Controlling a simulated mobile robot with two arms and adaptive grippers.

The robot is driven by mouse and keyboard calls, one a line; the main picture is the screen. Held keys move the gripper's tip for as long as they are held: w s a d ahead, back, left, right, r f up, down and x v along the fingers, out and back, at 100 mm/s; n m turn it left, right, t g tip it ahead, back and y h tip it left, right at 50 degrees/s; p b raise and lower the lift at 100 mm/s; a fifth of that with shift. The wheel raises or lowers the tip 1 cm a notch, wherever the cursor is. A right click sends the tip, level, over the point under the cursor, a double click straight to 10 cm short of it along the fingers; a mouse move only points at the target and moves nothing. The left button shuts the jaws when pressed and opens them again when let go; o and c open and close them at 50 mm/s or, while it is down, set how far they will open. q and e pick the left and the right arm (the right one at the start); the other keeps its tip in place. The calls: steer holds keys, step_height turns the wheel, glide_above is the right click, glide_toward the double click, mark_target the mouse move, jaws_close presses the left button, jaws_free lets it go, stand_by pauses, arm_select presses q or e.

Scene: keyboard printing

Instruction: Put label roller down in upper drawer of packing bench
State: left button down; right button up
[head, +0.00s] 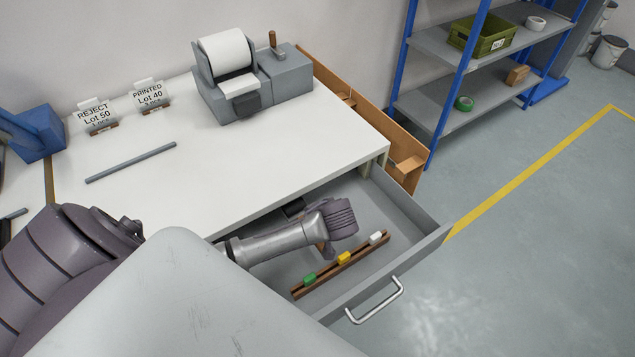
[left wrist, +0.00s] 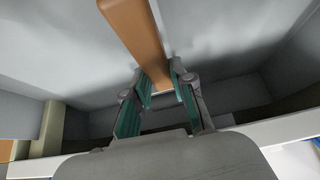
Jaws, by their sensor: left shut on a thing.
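The upper drawer (head: 427,237) of the packing bench (head: 235,165) is pulled open at the bench's right front. My left arm reaches into it, and its wrist hides most of the gripper in the head view. In the left wrist view my left gripper (left wrist: 160,76) is shut on a brown handle (left wrist: 137,30), which I take as the label roller's. The roller's other end is out of that view. A small brown piece shows under my wrist in the head view. I cannot tell whether the roller touches the drawer floor. My right gripper is not in view.
A brown rack (head: 341,266) with green, yellow and white pieces lies along the drawer's front. A label printer (head: 225,55), two lot signs and a grey bar (head: 131,162) are on the bench. A blue-framed shelf (head: 450,60) stands behind. The drawer's right end is clear.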

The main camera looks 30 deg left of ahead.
arm_select(q)
steer(key=shift+w+d, duration=0.35)
steer(key=shift+w, duration=0.5)
steer(key=f, duration=0.1)
steer(key=w+f, duration=0.1)
steer(key=f, duration=0.1)
steer(key=shift+d+f, duration=0.15)
steer(key=shift+d, duration=0.05)
steer(key=shift+s+f, duration=0.1)
steer(key=shift+f, duration=0.05)
steer(key=shift+f, duration=0.2)
steer(key=c, duration=1)
jaws_free()
